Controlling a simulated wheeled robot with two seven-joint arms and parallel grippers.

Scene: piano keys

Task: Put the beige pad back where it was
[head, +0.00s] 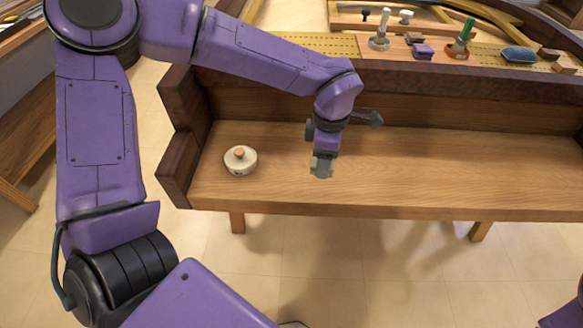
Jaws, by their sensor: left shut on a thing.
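My left gripper (321,172) points down over the wooden shelf of the piano case, right of a round cream thing. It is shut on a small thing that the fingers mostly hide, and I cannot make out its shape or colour. I cannot tell whether this is the beige pad. The round cream thing (240,166) has a small orange-brown top and sits on the shelf at the left, apart from the gripper. My right gripper is not in view.
The wooden shelf (430,185) is clear to the right of my gripper. A dark raised rail (450,82) runs behind it. Beyond stand a grey-based tool (379,43), a green-handled tool (461,45), a purple block (423,52) and a blue oval thing (519,55).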

